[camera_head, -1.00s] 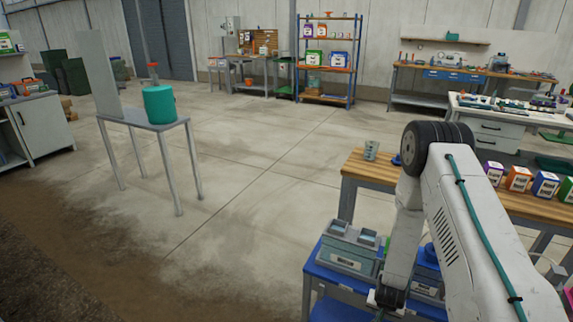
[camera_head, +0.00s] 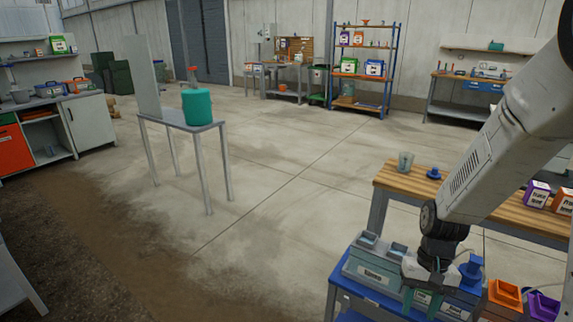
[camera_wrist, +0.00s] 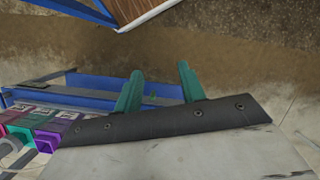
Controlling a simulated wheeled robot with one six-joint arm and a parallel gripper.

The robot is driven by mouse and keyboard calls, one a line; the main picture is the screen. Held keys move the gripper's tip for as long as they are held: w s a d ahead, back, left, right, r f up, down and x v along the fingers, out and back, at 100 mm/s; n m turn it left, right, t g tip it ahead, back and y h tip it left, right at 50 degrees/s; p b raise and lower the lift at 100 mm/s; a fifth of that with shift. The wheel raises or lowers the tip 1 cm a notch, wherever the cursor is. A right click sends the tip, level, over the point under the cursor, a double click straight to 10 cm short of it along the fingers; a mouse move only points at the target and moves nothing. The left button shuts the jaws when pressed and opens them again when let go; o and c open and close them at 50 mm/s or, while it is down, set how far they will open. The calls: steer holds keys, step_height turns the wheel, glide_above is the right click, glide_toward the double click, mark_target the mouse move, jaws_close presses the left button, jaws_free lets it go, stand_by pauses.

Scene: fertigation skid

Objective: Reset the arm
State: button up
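My arm reaches in from the right in the head view and bends down over the blue cart.
A grey stand (camera_head: 180,121) holds a teal tank (camera_head: 197,106). Open floor lies between.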

steer(key=s+a+r+n+t, duration=0.1)
steer(key=s+r, duration=0.4)
steer(key=r, duration=0.3)
steer(key=s+a+r+n+t+h, duration=0.1)
steer(key=s+r+t, duration=0.1)
steer(key=s+r, duration=0.3)
steer(key=s+a+r+t, duration=0.1)
steer(key=s+r, duration=0.4)
steer(key=r, duration=0.6)
steer(key=shift+s+r+n+t, duration=0.15)
steer(key=shift+r+n+t, duration=0.15)
steer(key=shift+r+n, duration=0.1)
